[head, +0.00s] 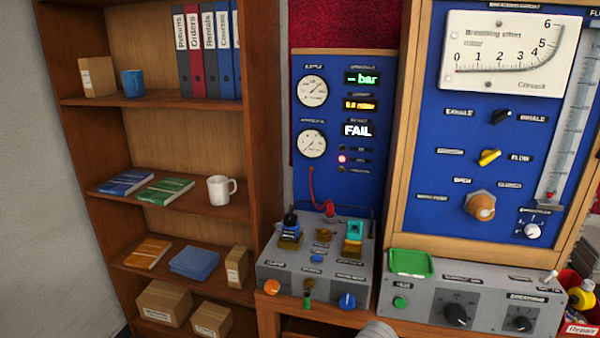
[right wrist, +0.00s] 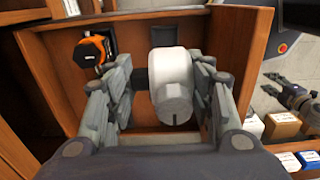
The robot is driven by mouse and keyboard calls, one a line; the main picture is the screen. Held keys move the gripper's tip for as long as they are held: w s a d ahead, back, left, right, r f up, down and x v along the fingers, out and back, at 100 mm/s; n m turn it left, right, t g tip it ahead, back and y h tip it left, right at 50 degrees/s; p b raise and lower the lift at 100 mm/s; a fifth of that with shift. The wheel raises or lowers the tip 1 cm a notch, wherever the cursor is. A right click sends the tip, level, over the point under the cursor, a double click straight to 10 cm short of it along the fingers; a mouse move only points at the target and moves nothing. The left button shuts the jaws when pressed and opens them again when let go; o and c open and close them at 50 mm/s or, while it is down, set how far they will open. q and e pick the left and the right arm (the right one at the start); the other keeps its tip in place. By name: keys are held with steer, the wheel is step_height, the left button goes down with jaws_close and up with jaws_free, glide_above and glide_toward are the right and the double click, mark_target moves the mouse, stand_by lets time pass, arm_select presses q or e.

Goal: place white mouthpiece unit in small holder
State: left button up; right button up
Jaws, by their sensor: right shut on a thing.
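The white mouthpiece unit (right wrist: 172,85) is between the fingers of my right gripper (right wrist: 165,115) in the right wrist view. The gripper is shut on it, with a finger on each side. Its rounded white body ends in a cylinder towards the camera. In the head view, two small fixtures stand on the grey bench box: one blue and black (head: 290,232), one teal and yellow (head: 353,238). I cannot tell which is the small holder. A grey gripper, probably my left gripper (right wrist: 298,100), shows at the right edge of the right wrist view; its fingers are too small to judge.
An open wooden compartment (right wrist: 245,50) lies beneath the right gripper, with an orange and black device (right wrist: 92,50) at its left. In the head view, a green tray (head: 410,263) sits on the right-hand control box. A bookshelf (head: 255,130) stands at left.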

arm_select(q)
step_height(320, 180, up, 9)
steer(key=p, duration=0.8)
arm_select(e)
step_height(320, 180, up, 12)
steer(key=shift+f, duration=0.15)
steer(key=shift+d+m+b, duration=0.15)
steer(key=shift+m+b, duration=0.35)
steer(key=shift+b, duration=0.3)
arm_select(q)
step_height(320, 180, down, 11)
steer(key=b, duration=0.9)
steer(key=shift+b, duration=0.4)
steer(key=shift+c, duration=0.8)
arm_select(e)
steer(key=s+d+r+m, duration=0.5)
steer(key=s+m, duration=0.3)
steer(key=m, duration=0.5)
steer(key=shift+s+d+r+m, duration=0.15)
steer(key=shift+r+m, duration=0.1)
steer(key=shift+m, duration=0.15)
